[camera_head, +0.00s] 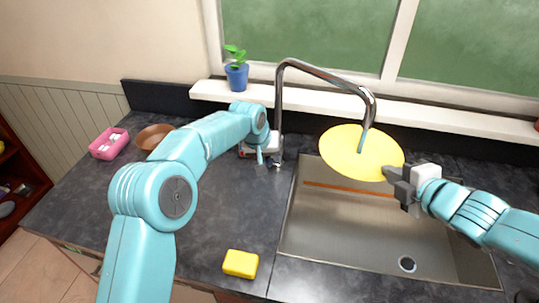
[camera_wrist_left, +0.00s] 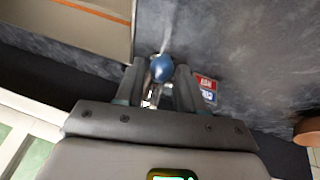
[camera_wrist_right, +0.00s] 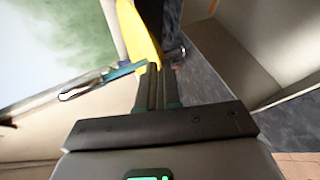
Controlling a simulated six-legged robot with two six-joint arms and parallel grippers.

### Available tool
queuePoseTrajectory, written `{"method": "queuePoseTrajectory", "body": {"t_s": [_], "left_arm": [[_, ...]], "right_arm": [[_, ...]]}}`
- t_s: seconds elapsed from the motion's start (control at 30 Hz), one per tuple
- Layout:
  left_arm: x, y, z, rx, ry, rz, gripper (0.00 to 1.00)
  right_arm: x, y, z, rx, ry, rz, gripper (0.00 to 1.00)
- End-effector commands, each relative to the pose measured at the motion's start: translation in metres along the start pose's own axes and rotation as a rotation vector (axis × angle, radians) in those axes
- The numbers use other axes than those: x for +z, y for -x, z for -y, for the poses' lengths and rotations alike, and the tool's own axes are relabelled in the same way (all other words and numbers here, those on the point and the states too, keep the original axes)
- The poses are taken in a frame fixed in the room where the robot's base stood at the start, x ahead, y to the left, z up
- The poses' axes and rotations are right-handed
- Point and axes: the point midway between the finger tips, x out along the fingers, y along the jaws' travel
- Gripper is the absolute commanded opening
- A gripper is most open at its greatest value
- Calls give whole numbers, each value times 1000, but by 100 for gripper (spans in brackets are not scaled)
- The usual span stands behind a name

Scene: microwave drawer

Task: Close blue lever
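The blue lever (camera_wrist_left: 162,68) shows as a round blue knob on a chrome stem in the left wrist view. My left gripper (camera_wrist_left: 157,80) is open, with a finger on each side of the knob; I cannot tell whether they touch it. In the head view my left gripper (camera_head: 262,153) is at the base of the chrome faucet (camera_head: 279,95), and the knob is not clear there. Bluish water (camera_head: 364,139) runs from the spout onto a yellow plate (camera_head: 345,158). My right gripper (camera_head: 392,175) is shut on the plate's right edge, holding it over the sink (camera_head: 330,225).
A yellow sponge (camera_head: 240,264) lies on the dark counter left of the sink. A pink container (camera_head: 109,143) and a brown bowl (camera_head: 154,136) stand at the far left. A potted plant (camera_head: 236,76) sits on the windowsill.

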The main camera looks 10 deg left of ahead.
Motion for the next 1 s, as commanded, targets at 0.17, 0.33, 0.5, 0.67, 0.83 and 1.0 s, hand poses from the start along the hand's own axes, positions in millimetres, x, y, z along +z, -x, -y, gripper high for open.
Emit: {"method": "queuePoseTrajectory", "body": {"t_s": [0.17,0.33,0.5,0.67,0.83,1.0], "left_arm": [[-1,-3,-1,0,-1,0,38],[-1,-2,-1,0,-1,0,15],[-1,-3,0,0,-1,-1,0],[1,-12,2,4,-5,-33,0],[4,-22,3,14,-18,-111,0],[5,-26,4,23,-28,-182,0]], "right_arm": [[1,-1,-1,1,-1,0,0],[1,-1,-1,1,-1,0,0],[1,-1,0,1,-1,0,0],[1,-11,19,0,-1,0,0],[1,-28,55,1,0,0,0],[1,-40,82,2,0,0,0]]}}
